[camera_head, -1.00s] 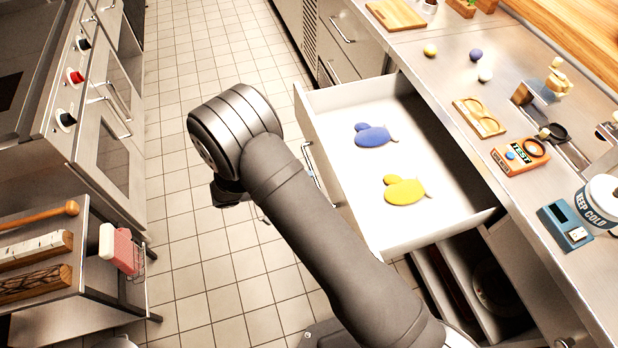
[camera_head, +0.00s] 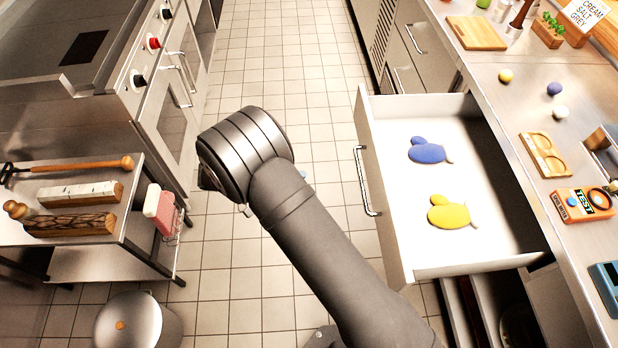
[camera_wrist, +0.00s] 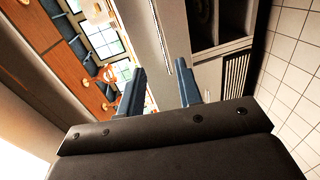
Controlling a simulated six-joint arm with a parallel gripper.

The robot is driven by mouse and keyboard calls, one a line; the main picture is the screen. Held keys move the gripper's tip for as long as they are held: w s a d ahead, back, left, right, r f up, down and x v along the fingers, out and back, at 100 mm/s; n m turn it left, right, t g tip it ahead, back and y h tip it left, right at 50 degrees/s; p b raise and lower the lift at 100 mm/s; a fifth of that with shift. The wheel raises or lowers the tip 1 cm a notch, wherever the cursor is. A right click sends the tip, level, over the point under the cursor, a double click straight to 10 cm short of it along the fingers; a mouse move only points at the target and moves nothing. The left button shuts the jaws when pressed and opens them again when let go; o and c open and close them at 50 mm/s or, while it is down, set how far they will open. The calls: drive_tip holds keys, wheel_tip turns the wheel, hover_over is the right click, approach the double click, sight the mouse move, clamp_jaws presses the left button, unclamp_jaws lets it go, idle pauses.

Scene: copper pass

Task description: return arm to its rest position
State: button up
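My arm reaches up from the bottom of the head view over the tiled floor, left of the open drawer, with its bent joint near the middle. My gripper is hidden behind that joint in the head view. In the wrist view my gripper (camera_wrist: 163,90) shows two blue-grey fingers standing apart with nothing between them. Beyond the fingers are cabinet fronts, a wooden surface and a window.
An open white drawer (camera_head: 398,240) holds a blue mitt-shaped piece (camera_head: 428,151) and a yellow one (camera_head: 450,215). The steel counter (camera_head: 500,90) runs along the right. A side table (camera_head: 100,238) and a lidded pot (camera_head: 130,322) stand left.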

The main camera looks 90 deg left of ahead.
sight(361, 181)
drive_tip(key=x, duration=1.7)
drive_tip(key=shift+w, duration=0.25)
drive_tip(key=shift+s, duration=0.1)
drive_tip(key=v, duration=1.7)
drive_tip(key=shift+s, duration=0.15)
drive_tip(key=shift+x, duration=9.35)
